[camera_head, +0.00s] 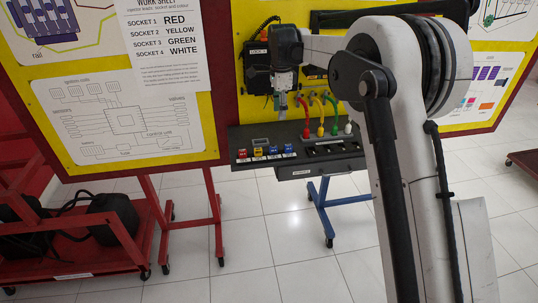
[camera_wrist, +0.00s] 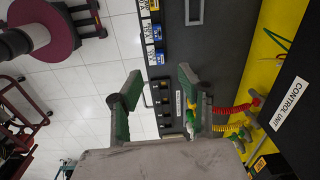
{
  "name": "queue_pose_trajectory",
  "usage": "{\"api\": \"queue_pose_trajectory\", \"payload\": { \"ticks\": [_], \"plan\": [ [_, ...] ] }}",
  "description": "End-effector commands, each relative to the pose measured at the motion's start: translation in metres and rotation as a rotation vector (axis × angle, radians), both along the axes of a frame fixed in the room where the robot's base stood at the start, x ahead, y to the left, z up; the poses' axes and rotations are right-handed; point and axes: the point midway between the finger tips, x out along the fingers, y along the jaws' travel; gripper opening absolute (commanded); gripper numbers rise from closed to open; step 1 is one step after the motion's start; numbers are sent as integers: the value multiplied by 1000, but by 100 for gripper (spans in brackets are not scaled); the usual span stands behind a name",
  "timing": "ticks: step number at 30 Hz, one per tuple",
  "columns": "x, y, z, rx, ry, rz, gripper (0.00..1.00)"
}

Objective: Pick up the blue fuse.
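The blue fuse (camera_head: 273,150) stands in a row of small coloured fuses on the left part of the dark console top. In the wrist view, a blue fuse (camera_wrist: 149,33) shows near the top edge, beside a white label. My gripper (camera_head: 282,105) points down above the rear of the console, above and behind the fuse row. In the wrist view, my gripper (camera_wrist: 157,90) has its two green-padded fingers wide apart with nothing held between them. The fuses lie beyond the fingertips, toward the top of that view.
The console (camera_head: 326,167) also carries dark sockets at right. Red (camera_head: 306,133), yellow (camera_head: 320,131), green (camera_head: 334,129) and white (camera_head: 348,128) connectors with coiled leads stand behind them. The yellow trainer board rises at the back. Free floor lies in front.

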Motion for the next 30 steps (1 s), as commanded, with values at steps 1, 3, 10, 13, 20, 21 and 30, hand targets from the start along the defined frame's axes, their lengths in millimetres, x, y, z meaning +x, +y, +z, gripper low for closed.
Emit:
{"api": "queue_pose_trajectory", "payload": {
  "ticks": [1,3,10,13,20,21,30],
  "plan": [
    [5,6,-7,-3,10,-19,36],
    [9,11,-15,-5,19,-42,36],
    [13,17,-33,-8,32,-69,36],
    [13,17,-48,-8,32,-69,36],
    [13,17,-88,-8,31,-68,36],
    [13,16,-94,-8,31,-68,36],
    [12,16,-115,-8,31,-68,36]
  ]
}}
